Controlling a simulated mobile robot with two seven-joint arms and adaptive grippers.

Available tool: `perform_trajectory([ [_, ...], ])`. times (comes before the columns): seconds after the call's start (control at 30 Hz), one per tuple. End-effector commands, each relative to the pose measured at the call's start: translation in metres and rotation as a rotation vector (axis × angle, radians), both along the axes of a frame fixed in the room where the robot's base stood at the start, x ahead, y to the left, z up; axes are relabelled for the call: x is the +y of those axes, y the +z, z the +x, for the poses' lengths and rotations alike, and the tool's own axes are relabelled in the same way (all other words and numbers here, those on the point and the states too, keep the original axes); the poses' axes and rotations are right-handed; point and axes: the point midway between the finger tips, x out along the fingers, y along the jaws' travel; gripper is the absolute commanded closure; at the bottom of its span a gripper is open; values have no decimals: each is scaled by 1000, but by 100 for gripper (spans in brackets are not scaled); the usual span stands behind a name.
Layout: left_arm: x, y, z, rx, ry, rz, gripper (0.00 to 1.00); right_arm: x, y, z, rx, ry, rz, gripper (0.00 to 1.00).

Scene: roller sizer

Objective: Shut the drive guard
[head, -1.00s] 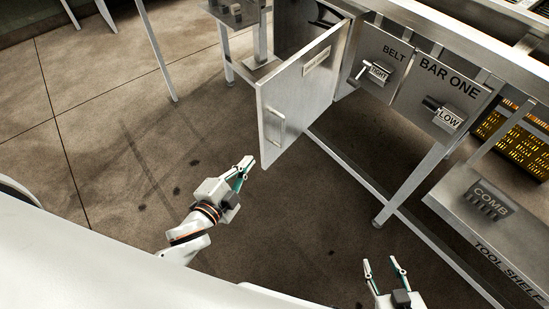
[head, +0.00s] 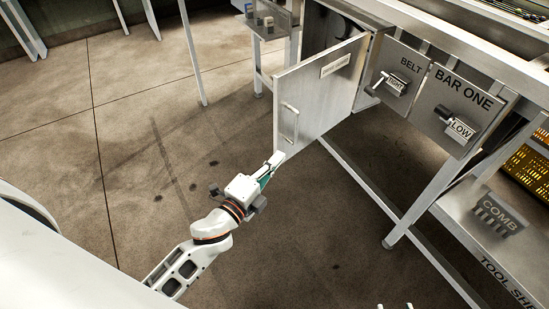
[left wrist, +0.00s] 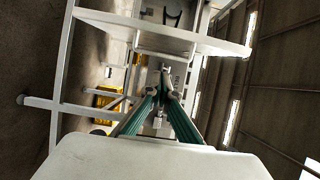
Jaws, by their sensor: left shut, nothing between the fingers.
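The drive guard (head: 318,105) is a grey metal door standing open at the left end of the machine in the head view. It has a bar handle (head: 289,122) near its free edge and a small label plate near the top. My left gripper (head: 278,158) is shut and empty, its tips at the lower free corner of the guard, below the handle. I cannot tell whether they touch it. In the left wrist view the closed teal fingers (left wrist: 164,88) point away from the camera. Only the tips of my right gripper (head: 395,306) show at the bottom edge, apart.
Right of the guard are the BELT lever panel (head: 398,75) and the BAR ONE lever panel (head: 462,108). A tool shelf (head: 470,215) with a comb block (head: 497,215) is lower right. Frame legs (head: 440,175) stand below.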

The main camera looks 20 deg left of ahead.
Motion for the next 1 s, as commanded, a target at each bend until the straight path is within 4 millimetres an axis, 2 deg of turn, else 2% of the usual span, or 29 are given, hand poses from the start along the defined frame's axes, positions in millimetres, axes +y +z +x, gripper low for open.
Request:
perform_trajectory([
  [0.4,-16,0,78,0,0,0,100,1,-13,-10,28,0,0,60],
  [0.5,1,0,83,0,1,3,100,2,-12,-10,27,-1,2,60],
  [0.63,13,-1,89,1,0,1,100,2,-10,-10,24,-2,3,60],
  [1.0,21,0,92,1,0,-2,100,2,-5,-7,16,-3,7,60],
])
